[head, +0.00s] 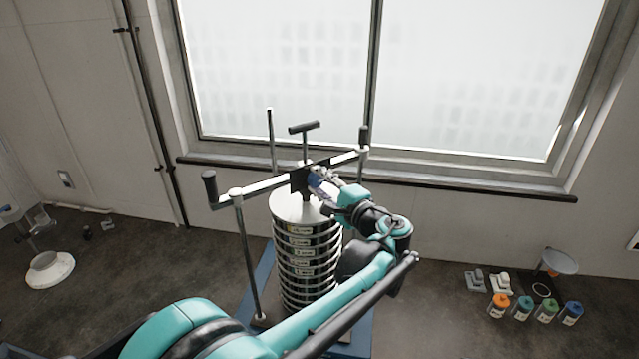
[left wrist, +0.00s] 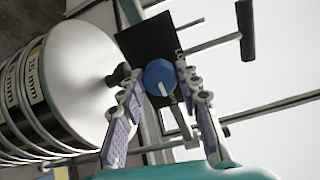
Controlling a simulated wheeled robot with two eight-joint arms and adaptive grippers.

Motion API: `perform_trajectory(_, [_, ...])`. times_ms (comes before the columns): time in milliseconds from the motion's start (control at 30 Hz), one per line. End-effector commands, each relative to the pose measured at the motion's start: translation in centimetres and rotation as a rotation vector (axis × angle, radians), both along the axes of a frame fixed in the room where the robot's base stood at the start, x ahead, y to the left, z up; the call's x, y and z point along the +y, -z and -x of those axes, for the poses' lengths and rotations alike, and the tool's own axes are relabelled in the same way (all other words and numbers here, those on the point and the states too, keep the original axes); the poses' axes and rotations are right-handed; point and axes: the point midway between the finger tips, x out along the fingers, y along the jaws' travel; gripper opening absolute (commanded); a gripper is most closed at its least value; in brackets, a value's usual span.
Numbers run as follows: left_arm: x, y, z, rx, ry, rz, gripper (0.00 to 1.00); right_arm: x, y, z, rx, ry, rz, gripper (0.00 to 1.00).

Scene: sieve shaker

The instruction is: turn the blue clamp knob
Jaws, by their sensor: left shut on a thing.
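The blue clamp knob (left wrist: 160,77) sits between the fingers of my left gripper (left wrist: 153,74) in the left wrist view, in front of a black block (left wrist: 172,38) on the clamp bar. In the head view my left gripper (head: 322,184) reaches the middle of the clamp bar (head: 262,188), just above the sieve stack's lid. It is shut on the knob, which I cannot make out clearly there. The sieve stack (head: 302,258) stands upright under the bar; its pale lid (left wrist: 82,75) also shows in the left wrist view. My right gripper is not in view.
A black T-handle (head: 304,128) rises above the bar, with black end knobs (head: 209,183) on both sides. Upright rods flank the stack on a blue base. Several bottles (head: 522,308) and a funnel (head: 559,262) stand at right. A window is behind.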

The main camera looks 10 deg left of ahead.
Motion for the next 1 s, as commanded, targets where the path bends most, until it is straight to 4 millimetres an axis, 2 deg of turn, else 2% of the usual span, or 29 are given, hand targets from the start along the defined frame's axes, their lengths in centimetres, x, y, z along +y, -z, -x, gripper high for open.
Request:
perform_trajectory(333, [0.0,0.1,0.0,0.004,0.001,-0.002,0.05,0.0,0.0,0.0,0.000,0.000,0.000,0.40])
perform_trajectory(367, [0.0,0.1,0.0,0.004,0.001,-0.002,0.36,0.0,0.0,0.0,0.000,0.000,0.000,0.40])
perform_trajectory(433, [0.0,0.1,0.0,0.004,0.001,-0.002,0.55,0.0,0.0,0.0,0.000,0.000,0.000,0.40])
perform_trajectory(767, [-0.1,0.0,0.1,0.002,0.001,-0.002,0.55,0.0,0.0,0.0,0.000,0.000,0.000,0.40])
perform_trajectory(867, [-0.8,0.0,0.7,0.002,0.002,-0.002,0.55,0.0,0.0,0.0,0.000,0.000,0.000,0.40])
perform_trajectory(1000, [-2.7,-0.1,2.4,0.003,0.005,-0.001,0.55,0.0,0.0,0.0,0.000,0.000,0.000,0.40])
